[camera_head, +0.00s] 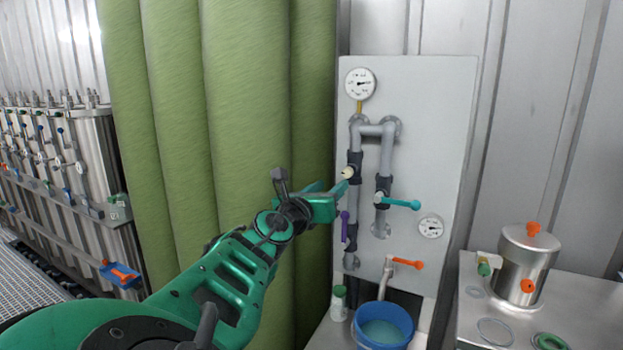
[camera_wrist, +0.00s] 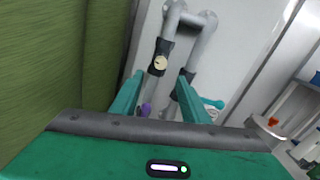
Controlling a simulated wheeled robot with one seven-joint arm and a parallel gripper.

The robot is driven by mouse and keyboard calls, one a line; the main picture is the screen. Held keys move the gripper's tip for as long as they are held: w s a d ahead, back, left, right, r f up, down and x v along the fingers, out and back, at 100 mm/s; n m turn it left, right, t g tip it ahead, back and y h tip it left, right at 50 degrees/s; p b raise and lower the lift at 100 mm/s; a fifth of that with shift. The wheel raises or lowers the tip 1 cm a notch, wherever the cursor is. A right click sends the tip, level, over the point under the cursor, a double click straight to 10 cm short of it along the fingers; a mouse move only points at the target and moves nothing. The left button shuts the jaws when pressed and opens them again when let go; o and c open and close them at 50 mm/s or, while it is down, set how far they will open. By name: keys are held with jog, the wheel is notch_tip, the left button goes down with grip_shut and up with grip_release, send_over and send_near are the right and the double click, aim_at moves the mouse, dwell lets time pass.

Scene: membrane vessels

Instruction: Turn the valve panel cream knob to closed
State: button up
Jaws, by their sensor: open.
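The cream knob (camera_head: 348,172) is small and round, on a black valve body on the left grey pipe of the white valve panel (camera_head: 440,130). In the wrist view the cream knob (camera_wrist: 160,62) shows ahead, between the lines of the two fingers and a little beyond their tips. A thin dark mark shows on its face. My gripper (camera_head: 341,189) is open and empty, just below and left of the knob in the head view. In the wrist view my gripper (camera_wrist: 160,82) has its fingers apart. I cannot tell whether a fingertip touches the knob.
A teal lever (camera_head: 402,204) sits right of the knob, a purple lever (camera_head: 345,226) below it, and an orange lever (camera_head: 407,264) lower down. A blue bucket (camera_head: 383,309) stands underneath. Green columns (camera_head: 245,110) rise close on the left. A steel vessel (camera_head: 524,265) stands at right.

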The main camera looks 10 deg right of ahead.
aim_at(346, 174)
jog(key=x, duration=1)
jog(key=shift+w+d, duration=0.15)
jog(key=shift+w, duration=0.1)
jog(key=shift+c, duration=0.4)
jog(key=c, duration=1)
